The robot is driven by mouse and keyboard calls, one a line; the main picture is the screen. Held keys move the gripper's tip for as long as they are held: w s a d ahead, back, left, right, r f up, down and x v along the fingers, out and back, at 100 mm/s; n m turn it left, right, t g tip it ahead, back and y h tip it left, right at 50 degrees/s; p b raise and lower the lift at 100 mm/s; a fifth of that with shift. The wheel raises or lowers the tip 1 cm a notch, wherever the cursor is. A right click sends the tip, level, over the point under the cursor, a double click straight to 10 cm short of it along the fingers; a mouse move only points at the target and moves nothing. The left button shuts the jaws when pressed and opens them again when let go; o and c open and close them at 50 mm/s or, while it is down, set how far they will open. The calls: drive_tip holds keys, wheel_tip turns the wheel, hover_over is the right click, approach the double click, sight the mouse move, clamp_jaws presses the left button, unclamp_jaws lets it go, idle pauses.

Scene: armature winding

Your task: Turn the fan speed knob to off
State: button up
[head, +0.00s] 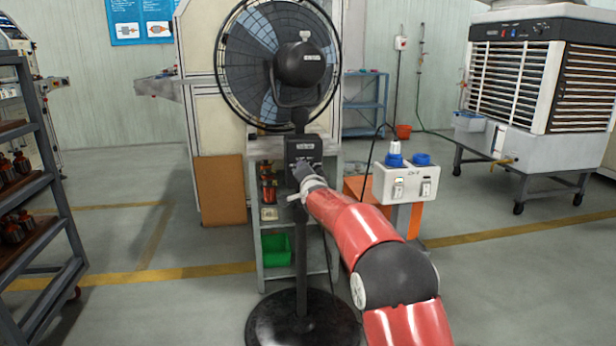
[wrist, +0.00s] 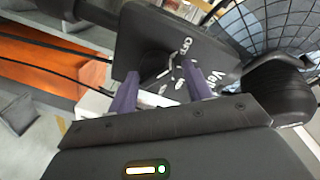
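The black pedestal fan (head: 300,62) stands upright in the head view, with its dark control box (head: 304,148) on the pole below the fan head. My gripper (head: 301,166) is in front of the box's lower part and hides its knob there. In the wrist view, the control box (wrist: 185,50) is tilted and shows white lettering. The dark round speed knob (wrist: 153,66) is on its face, between the two fingers of my gripper (wrist: 161,72). The fingers are apart, one on each side of the knob. I cannot tell whether they touch it, nor its exact setting.
A shelf stand (head: 335,190) with a green bin (head: 277,249) is behind the fan. A white switch box (head: 405,184) on an orange stand is to the right of my gripper. A dark rack (head: 40,190) is at left and an air cooler (head: 535,75) at right.

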drive_tip(key=shift+o, duration=0.9)
drive_tip(key=shift+f, duration=0.1)
drive_tip(key=b+v, duration=0.2)
drive_tip(key=v, duration=0.5)
drive_tip(key=shift+s, duration=0.4)
drive_tip(key=shift+d, duration=0.2)
